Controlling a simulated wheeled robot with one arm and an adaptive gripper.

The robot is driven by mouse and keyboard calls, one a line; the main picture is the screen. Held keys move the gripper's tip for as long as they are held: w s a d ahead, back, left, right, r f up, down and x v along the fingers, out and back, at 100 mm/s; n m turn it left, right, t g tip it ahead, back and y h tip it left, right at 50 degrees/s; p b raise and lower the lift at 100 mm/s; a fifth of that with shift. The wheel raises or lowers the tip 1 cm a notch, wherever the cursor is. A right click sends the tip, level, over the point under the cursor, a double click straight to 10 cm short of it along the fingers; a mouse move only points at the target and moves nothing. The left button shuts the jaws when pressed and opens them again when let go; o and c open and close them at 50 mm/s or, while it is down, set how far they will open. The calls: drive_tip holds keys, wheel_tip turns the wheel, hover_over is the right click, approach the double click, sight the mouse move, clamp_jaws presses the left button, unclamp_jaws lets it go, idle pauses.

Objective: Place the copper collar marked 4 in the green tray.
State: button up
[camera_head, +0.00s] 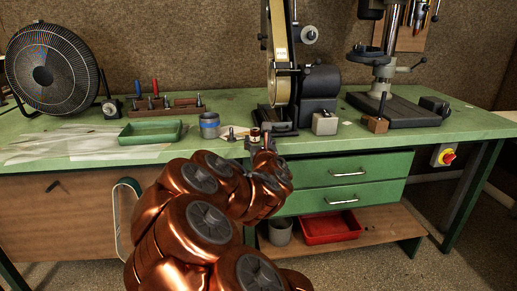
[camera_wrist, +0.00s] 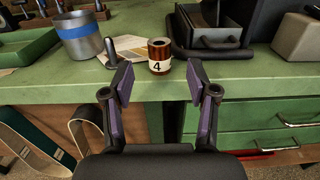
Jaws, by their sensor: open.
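The copper collar marked 4 (camera_wrist: 159,57) stands upright near the front edge of the green bench. It is a small brown-copper cylinder with a cream label, and its hollow top shows. In the head view the collar (camera_head: 255,134) is small, just beyond my gripper (camera_head: 266,144). In the wrist view my gripper (camera_wrist: 158,85) is open, with its two fingers apart and the collar beyond and between them, not held. The green tray (camera_head: 150,132) lies on the bench to the left and looks empty. The tray's corner (camera_wrist: 25,48) shows at the wrist view's left edge.
A grey cup with a blue band (camera_head: 209,125) stands between tray and collar. A dark upright peg (camera_wrist: 110,52) is close left of the collar. A belt grinder (camera_head: 300,95) stands behind to the right. Drawers (camera_head: 345,180) are below the bench edge.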

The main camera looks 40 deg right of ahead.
drive_tip(key=shift+b+v, duration=1.9)
drive_tip(key=shift+b, duration=0.15)
drive_tip(key=shift+a, duration=0.1)
drive_tip(key=s+a+f+m+g+y, duration=0.3)
drive_tip(key=s+a+f+m+g, duration=0.2)
drive_tip(key=a+f+m, duration=0.4)
drive_tip(key=s+a+f+m+g+y, duration=0.2)
drive_tip(key=s+a+f+m+g, duration=0.45)
drive_tip(key=m, duration=0.55)
drive_tip(key=s+a+f+m+g+y, duration=0.2)
drive_tip(key=s+a+m+g+y, duration=0.1)
drive_tip(key=s+a, duration=0.5)
drive_tip(key=s+a+f+m+g+y, duration=0.2)
drive_tip(key=s+a+m+g, duration=0.1)
drive_tip(key=s+a, duration=0.6)
drive_tip(key=a+m, duration=0.1)
drive_tip(key=a, duration=0.3)
drive_tip(key=shift+s+f+y, duration=0.25)
drive_tip(key=shift+f+y, duration=0.1)
drive_tip(key=shift+y, duration=0.05)
